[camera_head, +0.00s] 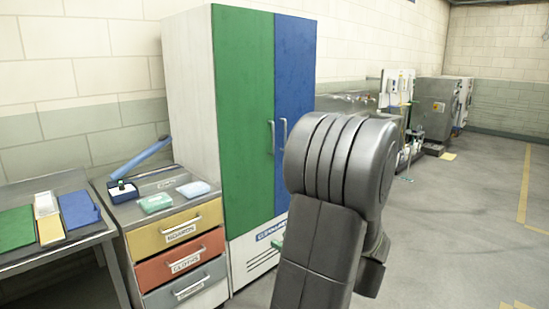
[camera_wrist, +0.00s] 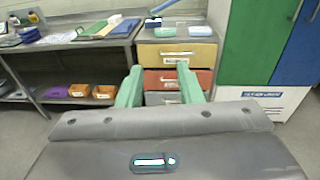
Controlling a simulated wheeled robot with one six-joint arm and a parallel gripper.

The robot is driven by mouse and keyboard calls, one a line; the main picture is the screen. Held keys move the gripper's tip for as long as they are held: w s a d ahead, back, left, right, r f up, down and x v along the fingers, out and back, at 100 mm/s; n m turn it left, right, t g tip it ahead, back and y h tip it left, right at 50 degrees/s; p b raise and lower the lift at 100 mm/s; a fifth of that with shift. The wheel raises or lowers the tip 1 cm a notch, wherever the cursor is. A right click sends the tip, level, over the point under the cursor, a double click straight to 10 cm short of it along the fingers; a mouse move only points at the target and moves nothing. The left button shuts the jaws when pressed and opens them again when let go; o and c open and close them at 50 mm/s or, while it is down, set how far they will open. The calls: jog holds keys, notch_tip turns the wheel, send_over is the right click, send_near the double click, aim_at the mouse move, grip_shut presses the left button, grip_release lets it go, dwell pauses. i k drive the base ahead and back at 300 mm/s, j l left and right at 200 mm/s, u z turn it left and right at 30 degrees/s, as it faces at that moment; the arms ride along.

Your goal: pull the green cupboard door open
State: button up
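The tall cupboard has a green door (camera_head: 243,110) on the left and a blue door (camera_head: 296,70) on the right, both shut. A grey vertical handle (camera_head: 271,137) sits at the green door's right edge. The green door also shows at the upper right of the wrist view (camera_wrist: 252,40), without its handle in sight. My gripper (camera_wrist: 160,72) has two green fingers spread apart with nothing between them. It is left of the green door in the wrist view, apart from it, with the drawer unit beyond. In the head view my arm hides most of the gripper.
A drawer unit (camera_head: 178,233) with yellow, red and grey drawers stands left of the cupboard, holding cloths and a blue-handled tool (camera_head: 140,158). A table (camera_head: 20,259) with boards is further left. Open floor (camera_head: 450,220) lies to the right.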

aim_at(242, 38)
jog(key=i+z, duration=0.1)
jog(key=i, duration=0.5)
jog(key=i+j+z, duration=0.1)
jog(key=i, duration=0.55)
jog(key=i+j+z, duration=0.1)
jog(key=i+j, duration=0.15)
jog(key=i, duration=0.35)
